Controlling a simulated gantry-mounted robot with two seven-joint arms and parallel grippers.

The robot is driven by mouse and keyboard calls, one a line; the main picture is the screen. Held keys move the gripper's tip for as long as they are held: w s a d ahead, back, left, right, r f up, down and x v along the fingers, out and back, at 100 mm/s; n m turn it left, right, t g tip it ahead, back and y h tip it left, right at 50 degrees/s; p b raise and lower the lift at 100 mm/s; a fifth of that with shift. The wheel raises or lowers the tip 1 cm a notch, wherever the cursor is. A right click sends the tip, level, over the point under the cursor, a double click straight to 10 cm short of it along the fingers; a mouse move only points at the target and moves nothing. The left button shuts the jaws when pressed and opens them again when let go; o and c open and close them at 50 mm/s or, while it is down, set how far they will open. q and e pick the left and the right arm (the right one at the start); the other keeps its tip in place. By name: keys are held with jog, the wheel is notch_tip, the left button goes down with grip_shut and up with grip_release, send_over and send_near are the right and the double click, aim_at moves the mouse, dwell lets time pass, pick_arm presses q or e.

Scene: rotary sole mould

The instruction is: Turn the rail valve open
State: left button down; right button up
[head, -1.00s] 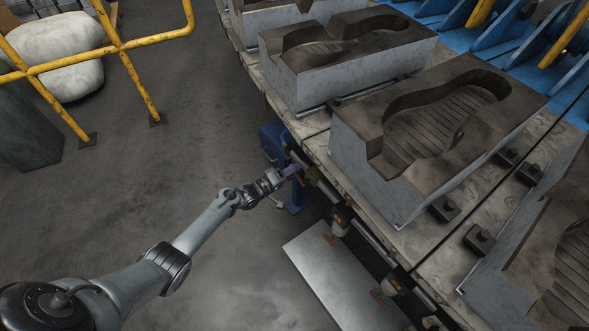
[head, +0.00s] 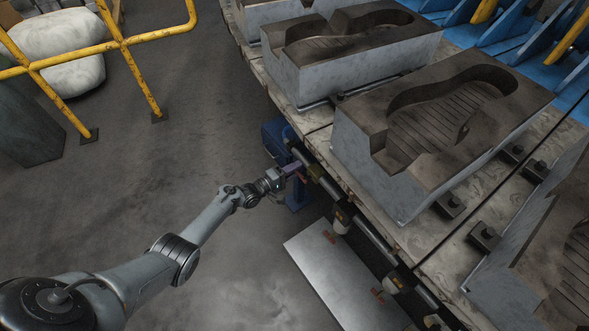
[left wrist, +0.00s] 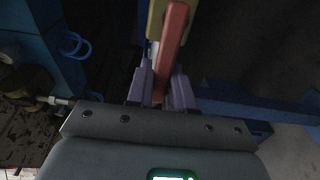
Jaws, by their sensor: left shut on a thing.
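The rail valve shows in the left wrist view as a yellow-brass body (left wrist: 156,22) with a red lever (left wrist: 172,42) running down from it. My left gripper (left wrist: 163,88) has its purple fingers shut on the red lever, one on each side. In the head view my left gripper (head: 291,171) reaches the rail (head: 372,236) along the table edge from the left. The valve's brass body (head: 314,170) shows just beyond the fingertips there; the lever is mostly hidden by the gripper. My right gripper is in neither view.
Grey sole moulds (head: 360,152) stand on the table (head: 428,225) right of the rail. A blue post (head: 298,197) is close to the gripper. A pale metal plate (head: 335,275) lies below the rail. Floor left of the arm is clear up to the yellow railing (head: 135,42).

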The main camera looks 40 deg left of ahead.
pick_arm(q)
jog(key=c, duration=1.1)
grip_release()
jog(key=shift+s, duration=0.1)
jog(key=shift+p+v, duration=2.55)
jog(key=shift+v, duration=2.8)
